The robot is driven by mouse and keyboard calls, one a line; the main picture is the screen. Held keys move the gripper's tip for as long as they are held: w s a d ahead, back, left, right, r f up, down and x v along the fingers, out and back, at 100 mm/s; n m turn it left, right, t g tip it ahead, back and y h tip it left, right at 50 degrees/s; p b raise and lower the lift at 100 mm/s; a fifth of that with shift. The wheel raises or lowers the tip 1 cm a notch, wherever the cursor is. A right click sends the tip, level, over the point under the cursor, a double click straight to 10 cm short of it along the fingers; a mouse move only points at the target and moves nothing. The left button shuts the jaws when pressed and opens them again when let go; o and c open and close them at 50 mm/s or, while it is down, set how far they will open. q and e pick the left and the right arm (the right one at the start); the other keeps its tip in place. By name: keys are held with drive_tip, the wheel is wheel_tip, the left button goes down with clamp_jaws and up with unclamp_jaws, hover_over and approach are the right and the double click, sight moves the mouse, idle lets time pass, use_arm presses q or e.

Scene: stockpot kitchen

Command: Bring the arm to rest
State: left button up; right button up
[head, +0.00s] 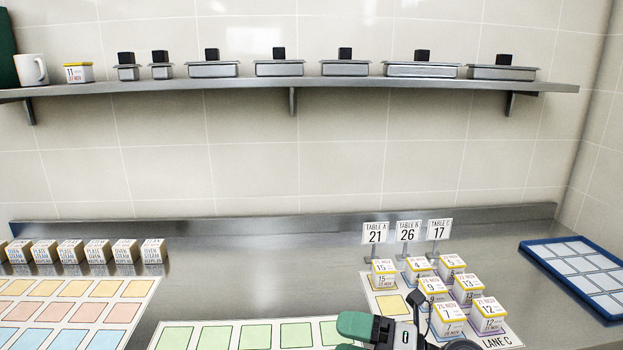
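A green and black part of my arm (383,330) shows at the bottom edge, right of centre, most likely my right one. It is in front of the corner of the lane mat (390,303) and the end of the green-square mat (158,338). Its lower part is cut off by the frame, and I cannot make out whether its fingers are open or shut. I see nothing clearly held in it. My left gripper is not in view.
Several labelled cubes (448,318) stand on the lane mat, close right of my arm, with table signs (408,232) behind. A blue tray (527,247) lies at right, labelled boxes (71,251) at left. The shelf (340,83) holds lidded pans. The middle counter is clear.

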drive_tip(key=d+f+m+t+h, duration=0.2)
drive_tip(key=d+m+t+h, duration=0.4)
drive_tip(key=m, duration=0.7)
drive_tip(key=d+f+m+t+h, duration=0.2)
drive_tip(key=d+m+t+h, duration=0.2)
drive_tip(key=m+t+h, duration=0.6)
drive_tip(key=s+d+f+m+g+h, duration=0.3)
drive_tip(key=s+d+f+m+g, duration=0.15)
drive_tip(key=f+m+g, duration=0.3)
drive_tip(key=s+f+m+g+y, duration=0.1)
drive_tip(key=s+f+g, duration=0.45)
drive_tip(key=s, duration=0.35)
drive_tip(key=s+f+m+g, duration=0.2)
drive_tip(key=s+f+g, duration=0.35)
drive_tip(key=s, duration=0.45)
drive_tip(key=s+f+x, duration=0.1)
drive_tip(key=s+x, duration=0.2)
drive_tip(key=x, duration=0.9)
drive_tip(key=s+x, duration=0.3)
drive_tip(key=x, duration=0.9)
drive_tip(key=s+d+f+g, duration=0.1)
drive_tip(key=s+d+f, duration=0.1)
drive_tip(key=s+f, duration=1.3)
drive_tip(key=shift+d+f+n, duration=0.3)
drive_tip(key=shift+f+n, duration=0.05)
drive_tip(key=shift+f, duration=0.6)
